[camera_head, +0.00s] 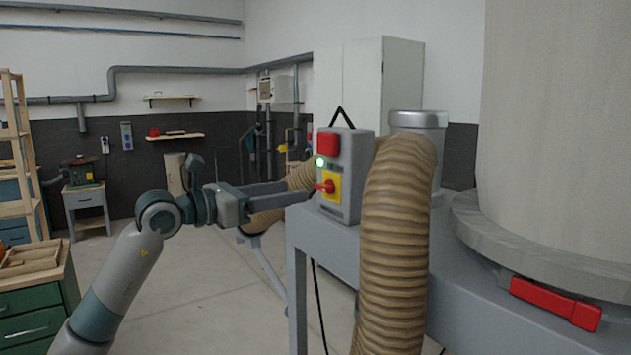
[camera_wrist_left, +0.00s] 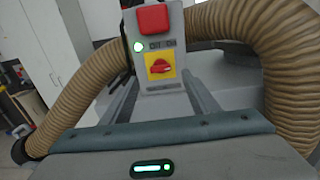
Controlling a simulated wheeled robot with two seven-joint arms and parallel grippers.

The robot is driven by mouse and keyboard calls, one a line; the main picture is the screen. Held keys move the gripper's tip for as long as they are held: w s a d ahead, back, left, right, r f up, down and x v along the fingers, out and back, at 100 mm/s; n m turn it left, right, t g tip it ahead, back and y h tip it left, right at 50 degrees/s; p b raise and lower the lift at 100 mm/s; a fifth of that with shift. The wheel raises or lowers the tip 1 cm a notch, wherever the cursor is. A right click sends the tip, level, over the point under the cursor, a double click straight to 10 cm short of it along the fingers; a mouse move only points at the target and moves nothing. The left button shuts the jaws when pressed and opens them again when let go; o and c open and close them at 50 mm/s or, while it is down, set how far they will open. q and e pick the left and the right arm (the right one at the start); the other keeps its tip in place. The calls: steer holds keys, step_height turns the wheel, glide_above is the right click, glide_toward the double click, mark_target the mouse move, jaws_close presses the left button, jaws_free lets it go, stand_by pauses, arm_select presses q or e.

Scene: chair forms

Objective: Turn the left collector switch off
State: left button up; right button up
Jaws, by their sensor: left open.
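The switch box (camera_head: 345,196) is a grey upright box on the grey collector stand, with a red button (camera_head: 328,143) on top, a lit green lamp (camera_head: 321,162) and a red rotary knob (camera_head: 326,187) on a yellow plate. My left gripper (camera_head: 308,193) reaches in from the left, its fingertips close to the box's front at knob height. In the left wrist view the box (camera_wrist_left: 160,105) sits straight ahead, and the red knob (camera_wrist_left: 160,66) lies roughly crosswise between the two open, empty fingers. I cannot tell whether the fingertips touch the box. My right gripper does not show.
A thick ribbed tan hose (camera_head: 398,250) stands right beside the box. A large pale drum (camera_head: 560,120) with a red latch (camera_head: 555,302) fills the right. A green drawer cabinet (camera_head: 35,300) stands at lower left. The floor between is clear.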

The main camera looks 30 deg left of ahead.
mark_target(320, 186)
arm_select(q)
steer(key=p+x, duration=0.3)
steer(key=x, duration=0.4)
steer(key=shift+r, duration=0.15)
steer(key=shift+w+d, duration=0.2)
steer(key=shift+w, duration=0.3)
steer(key=c, duration=1.1)
steer(key=shift+o, duration=0.3)
